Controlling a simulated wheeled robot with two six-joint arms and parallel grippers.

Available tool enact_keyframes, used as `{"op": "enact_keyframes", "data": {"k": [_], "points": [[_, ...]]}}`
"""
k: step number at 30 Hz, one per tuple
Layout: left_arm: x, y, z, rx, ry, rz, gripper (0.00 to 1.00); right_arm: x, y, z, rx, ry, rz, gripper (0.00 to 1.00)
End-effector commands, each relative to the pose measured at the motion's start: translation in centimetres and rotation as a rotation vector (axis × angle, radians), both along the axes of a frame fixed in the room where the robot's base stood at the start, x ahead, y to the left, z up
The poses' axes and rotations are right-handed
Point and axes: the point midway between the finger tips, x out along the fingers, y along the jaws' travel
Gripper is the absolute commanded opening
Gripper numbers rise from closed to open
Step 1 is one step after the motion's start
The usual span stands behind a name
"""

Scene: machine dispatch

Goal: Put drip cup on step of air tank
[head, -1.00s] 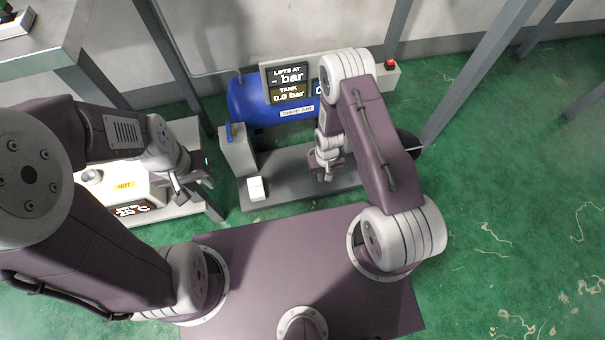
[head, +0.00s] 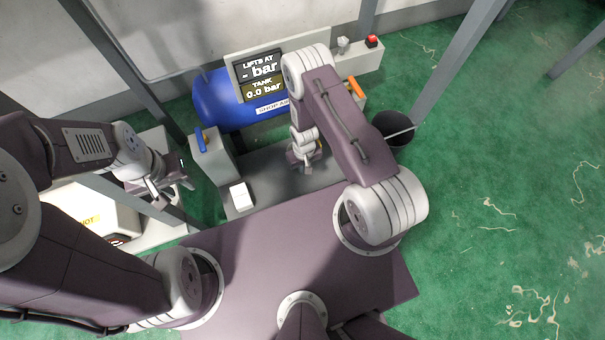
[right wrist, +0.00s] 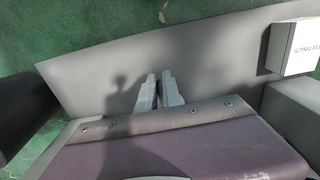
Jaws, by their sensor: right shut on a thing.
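The air tank (head: 222,103) is a blue cylinder at the back in the head view. Its step (head: 265,165) is the grey platform in front, also filling the middle of the right wrist view (right wrist: 215,75). My right gripper (head: 305,165) points down over the step. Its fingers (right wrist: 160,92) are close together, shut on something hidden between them. I cannot make out the drip cup anywhere else, and its outline does not show clearly. My left gripper (head: 170,192) is open and empty, left of the step.
A white box (head: 241,195) sits on the step's left end, near a grey post with a blue handle (head: 201,139). A black bucket (head: 393,128) stands right of the step. A red button (head: 372,41) is at the back. Green floor is clear at right.

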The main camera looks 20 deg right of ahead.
Motion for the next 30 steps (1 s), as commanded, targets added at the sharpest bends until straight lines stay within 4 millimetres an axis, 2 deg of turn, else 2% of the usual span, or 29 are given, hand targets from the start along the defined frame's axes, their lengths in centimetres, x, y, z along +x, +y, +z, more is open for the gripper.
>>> {"op": "enact_keyframes", "data": {"k": [2,8,14,19,20,21,22,30], "points": [[0.0,0.0,-0.2,0.000,-0.001,0.000,0.36,0.0,0.0,-0.2,0.000,-0.001,0.000,0.00],[0.0,0.0,-2.8,0.000,-0.001,0.000,0.36,0.0,0.0,-3.8,0.000,0.000,0.000,0.00],[0.0,0.0,-2.4,0.000,-0.001,0.000,0.36,0.0,0.0,-3.5,0.000,-0.001,0.000,0.00],[0.0,0.0,-2.7,0.000,-0.001,0.000,0.36,0.0,0.0,-3.9,0.000,-0.001,0.000,0.00],[0.0,0.0,-2.6,0.000,-0.001,0.000,0.36,0.0,0.0,-3.8,0.000,-0.001,0.000,0.18],[0.0,0.0,-2.6,0.000,-0.001,0.000,0.36,0.0,0.0,-3.8,0.000,-0.001,0.000,0.29],[0.0,0.0,-2.6,0.000,-0.001,0.000,0.36,0.0,0.0,-3.8,0.000,-0.001,0.000,0.31],[0.0,0.0,-2.5,0.000,-0.001,0.000,0.36,0.0,0.0,-3.7,0.000,-0.001,0.000,0.31]]}}
